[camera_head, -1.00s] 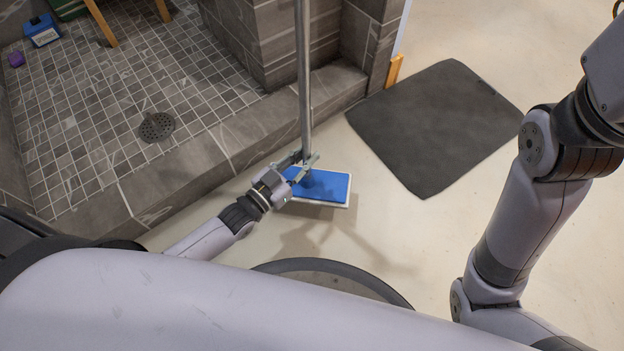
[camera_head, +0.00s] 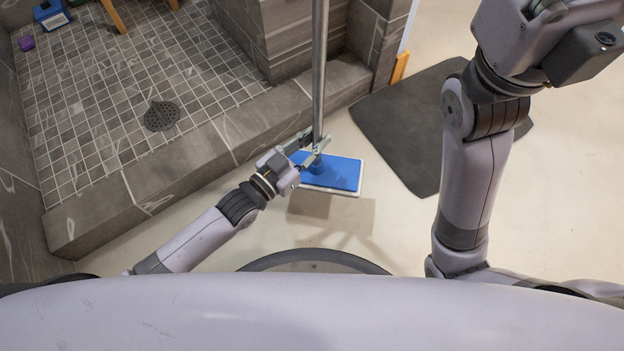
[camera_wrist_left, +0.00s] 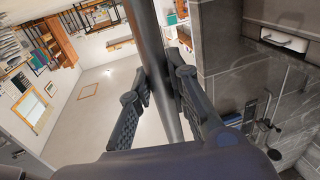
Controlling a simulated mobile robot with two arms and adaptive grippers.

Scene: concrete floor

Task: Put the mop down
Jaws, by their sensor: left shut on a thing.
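The mop has a long grey metal pole (camera_head: 319,70) and a flat blue head with a white edge (camera_head: 340,174). It stands close to upright in front of the tiled shower curb, its head over the pale floor with a shadow below and in front of it. My left gripper (camera_head: 318,145) is shut on the pole just above the head. In the left wrist view the pole (camera_wrist_left: 150,50) runs between the two dark fingers (camera_wrist_left: 160,100). My right arm is raised at the right of the head view; its fingertips are not in view.
A tiled shower floor with a round drain (camera_head: 161,116) lies behind the stone curb (camera_head: 200,150). A dark mat (camera_head: 400,130) lies on the floor to the right, partly behind my right arm. A blue box (camera_head: 52,14) is at the far left. Pale floor is clear around the mop head.

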